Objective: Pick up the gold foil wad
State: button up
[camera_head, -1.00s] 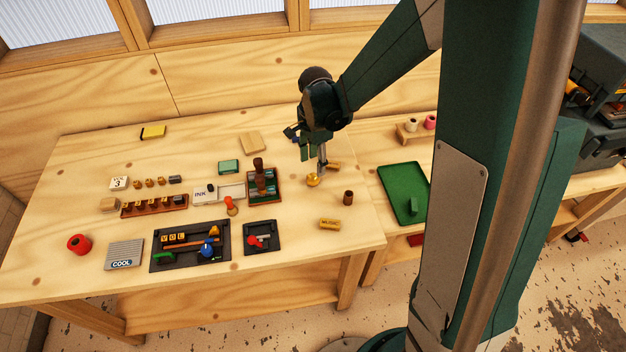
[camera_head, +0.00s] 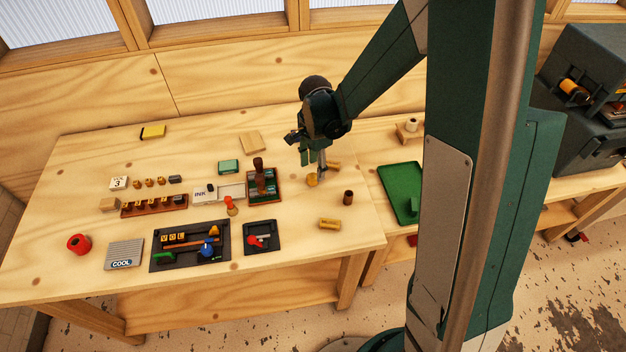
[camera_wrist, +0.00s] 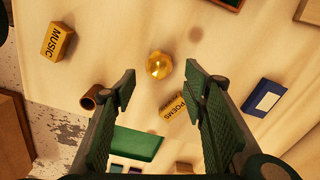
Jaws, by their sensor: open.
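The gold foil wad (camera_head: 312,180) is a small, shiny, faceted lump on the wooden table, right of the dark stamp rack. In the wrist view the wad (camera_wrist: 159,65) lies just beyond and between my fingertips, with nothing touching it. My gripper (camera_head: 320,168) points down at the wad from just above and behind it. In the head view the fingers partly overlap the wad's surroundings, so the exact height gap is hard to tell.
A tan block marked POEMS (camera_wrist: 173,109) lies close to the wad. A block marked MUSIC (camera_wrist: 57,42) and a brown cylinder (camera_head: 348,197) are nearby. The stamp rack (camera_head: 264,190) stands left. A green tray (camera_head: 400,185) lies right. Bare table lies in front of the wad.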

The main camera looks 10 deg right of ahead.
aim_at(315, 175)
jog(key=shift+s+f, duration=0.1)
jog(key=shift+f, duration=2.5)
jog(key=shift+c, duration=0.6)
jog(key=c, duration=0.7)
